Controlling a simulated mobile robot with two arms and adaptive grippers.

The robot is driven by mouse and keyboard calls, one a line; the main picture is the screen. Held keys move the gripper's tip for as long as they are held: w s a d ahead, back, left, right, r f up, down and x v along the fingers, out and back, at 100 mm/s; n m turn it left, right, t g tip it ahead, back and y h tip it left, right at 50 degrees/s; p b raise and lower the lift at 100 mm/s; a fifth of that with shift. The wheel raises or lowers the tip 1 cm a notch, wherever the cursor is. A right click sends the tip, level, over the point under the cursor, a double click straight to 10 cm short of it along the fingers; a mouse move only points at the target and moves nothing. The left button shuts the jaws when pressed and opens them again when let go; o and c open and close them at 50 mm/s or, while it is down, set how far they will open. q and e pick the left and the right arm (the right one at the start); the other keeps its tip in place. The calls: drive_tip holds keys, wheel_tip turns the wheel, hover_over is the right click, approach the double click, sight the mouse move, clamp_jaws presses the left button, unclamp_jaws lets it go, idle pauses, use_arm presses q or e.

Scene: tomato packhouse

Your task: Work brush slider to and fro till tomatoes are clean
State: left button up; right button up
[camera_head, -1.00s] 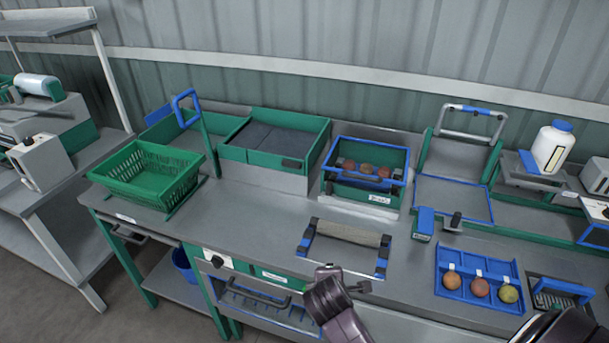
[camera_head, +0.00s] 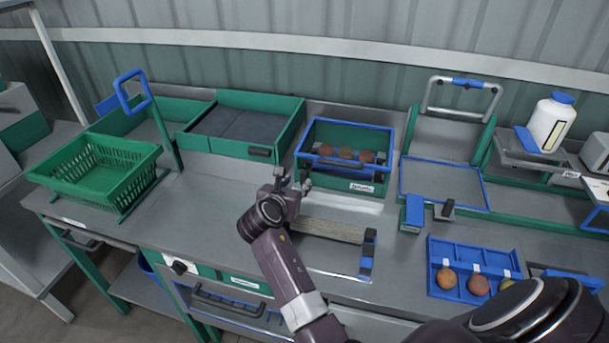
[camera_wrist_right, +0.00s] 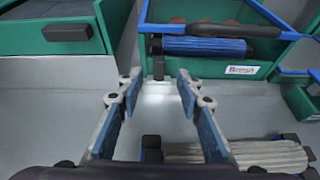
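The brush box (camera_head: 379,180) is a green box with a blue rim near the back of the counter. Several reddish tomatoes (camera_head: 346,153) show inside it. My right gripper (camera_head: 292,178) is just in front of the box's left front corner. In the right wrist view its fingers (camera_wrist_right: 158,82) are apart with nothing held, and a small grey post (camera_wrist_right: 157,58) stands beyond the gap. My left gripper is not in view.
A roller unit (camera_head: 332,231) lies under and right of my right gripper. A blue tray (camera_head: 455,293) with tomatoes is at right front. A green basket (camera_head: 92,172) and a green bin (camera_head: 240,128) stand left. Bare counter (camera_head: 205,195) lies between basket and gripper.

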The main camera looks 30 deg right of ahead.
sight(304, 172)
drive_tip(key=x, duration=0.7)
drive_tip(key=shift+w+d+r, duration=0.2)
drive_tip(key=shift+w+r, duration=0.05)
drive_tip(key=shift+w, duration=0.05)
clamp_jaws()
drive_tip(key=shift+p, duration=0.3)
